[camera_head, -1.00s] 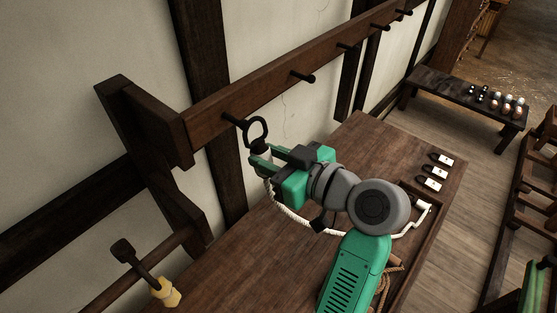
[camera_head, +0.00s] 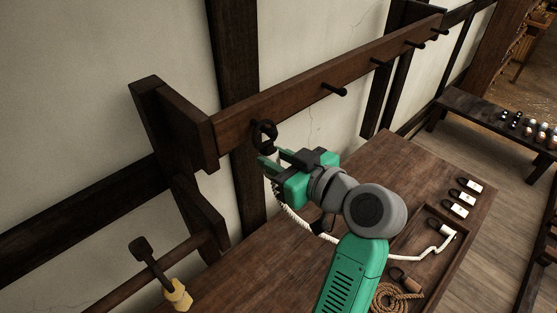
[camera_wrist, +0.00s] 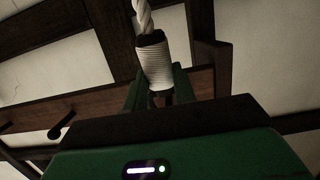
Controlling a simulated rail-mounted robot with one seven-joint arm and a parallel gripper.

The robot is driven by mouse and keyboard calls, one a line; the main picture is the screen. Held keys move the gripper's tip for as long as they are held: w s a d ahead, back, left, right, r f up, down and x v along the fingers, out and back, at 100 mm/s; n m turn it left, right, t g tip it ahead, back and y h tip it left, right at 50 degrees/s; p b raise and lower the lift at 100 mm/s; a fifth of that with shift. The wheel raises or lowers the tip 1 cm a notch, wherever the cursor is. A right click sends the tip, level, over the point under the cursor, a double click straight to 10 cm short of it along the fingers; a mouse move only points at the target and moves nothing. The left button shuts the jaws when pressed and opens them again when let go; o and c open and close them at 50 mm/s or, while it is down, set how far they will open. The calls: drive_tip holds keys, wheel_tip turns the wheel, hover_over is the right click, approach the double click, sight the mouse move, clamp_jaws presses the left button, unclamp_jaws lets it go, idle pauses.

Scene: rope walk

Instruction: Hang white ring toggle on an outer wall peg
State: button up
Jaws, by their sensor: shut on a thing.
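My gripper (camera_head: 270,168) is shut on the white ring toggle, with its dark ring (camera_head: 265,134) standing up above the fingertips. The ring overlaps the nearest wall peg at the left end of the peg rail (camera_head: 300,98); I cannot tell whether the peg passes through it. In the wrist view the toggle's white wrapped shank (camera_wrist: 157,64) sits between the fingers, with twisted white rope (camera_wrist: 143,17) beyond it. The rope (camera_head: 292,220) hangs from the gripper and runs over the bench to the right. Another peg (camera_head: 335,89) farther along the rail is bare.
The wooden bench (camera_head: 330,250) lies below, with a tray (camera_head: 455,255) holding rope and a white end piece. Several white tags (camera_head: 464,198) lie near its right edge. A yellow-ended tool (camera_head: 178,295) is at lower left. A dark timber post (camera_head: 232,60) stands behind the rail.

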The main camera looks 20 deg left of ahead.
idle(0.4)
drive_tip(key=o, duration=1.1)
drive_tip(key=b+v, duration=0.1)
drive_tip(key=v, duration=0.7)
drive_tip(key=d+r+m+t+h+p, duration=0.25)
drive_tip(key=r+t, duration=0.25)
drive_tip(key=r, duration=0.3)
drive_tip(key=d+r+m+t+h+p, duration=0.1)
drive_tip(key=r+m+t+h+p, duration=0.25)
drive_tip(key=r, duration=0.45)
drive_tip(key=s+d+r+m+t+h+p, duration=0.1)
drive_tip(key=s+d+r+m+t+h, duration=0.1)
drive_tip(key=r, duration=0.4)
drive_tip(key=s+d+r+m+t+h+p, duration=0.2)
drive_tip(key=s+r+m+t+h, duration=0.1)
drive_tip(key=s+r+t, duration=0.2)
drive_tip(key=s+d+r+m+t+h+p, duration=0.2)
drive_tip(key=s+d+r+t+h, duration=0.1)
drive_tip(key=s+r, duration=0.3)
drive_tip(key=shift+s+r+t, duration=0.25)
drive_tip(key=shift+r, duration=0.4)
